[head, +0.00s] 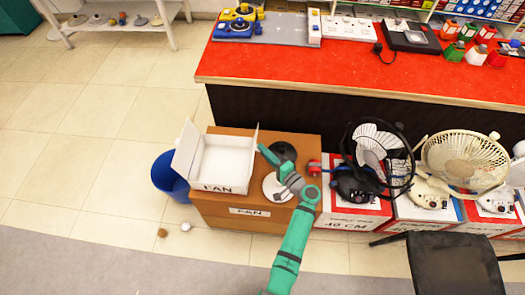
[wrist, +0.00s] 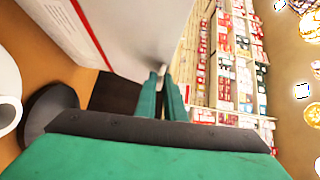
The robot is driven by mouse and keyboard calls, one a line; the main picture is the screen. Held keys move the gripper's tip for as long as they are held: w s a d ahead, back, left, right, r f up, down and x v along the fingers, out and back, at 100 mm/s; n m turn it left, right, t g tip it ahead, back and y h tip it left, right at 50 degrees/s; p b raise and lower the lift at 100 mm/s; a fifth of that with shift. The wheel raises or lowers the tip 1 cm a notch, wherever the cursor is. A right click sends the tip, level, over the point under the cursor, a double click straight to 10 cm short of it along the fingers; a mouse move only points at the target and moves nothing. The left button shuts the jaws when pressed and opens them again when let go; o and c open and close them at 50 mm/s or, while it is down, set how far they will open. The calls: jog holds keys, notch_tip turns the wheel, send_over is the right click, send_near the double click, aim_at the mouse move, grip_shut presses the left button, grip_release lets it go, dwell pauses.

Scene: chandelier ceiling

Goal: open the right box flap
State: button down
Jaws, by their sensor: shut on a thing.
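A white open-topped box (head: 222,163) marked FAN sits on a brown cabinet. Its left flap (head: 186,147) leans outward. Its right flap (head: 254,157) stands up, tilted slightly outward. My green gripper (head: 263,149) is at the upper edge of the right flap, on its right side. In the wrist view, my gripper (wrist: 163,92) is shut at the edge of a large white panel (wrist: 125,38), which appears to be the right flap. The exact contact is small and partly hidden by the fingers.
The brown cabinet (head: 222,208) carries dark and white round items right of the box, under my arm. A blue bin (head: 168,178) stands left of it. A red-topped counter (head: 300,65) lies behind. Fans on boxes stand right, with a black chair (head: 455,265) in front.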

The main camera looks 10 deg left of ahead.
jog(key=shift+s+a+f, duration=0.15)
jog(key=shift+s+f, duration=0.05)
jog(key=shift+f, duration=0.45)
jog(key=c, duration=1.9)
grip_release()
jog(key=shift+r, duration=0.1)
jog(key=shift+w+r, duration=0.2)
jog(key=v, duration=1)
jog(key=shift+s+d, duration=0.25)
jog(key=shift+d, duration=0.1)
jog(key=shift+d, duration=0.15)
jog(key=shift+s, duration=0.1)
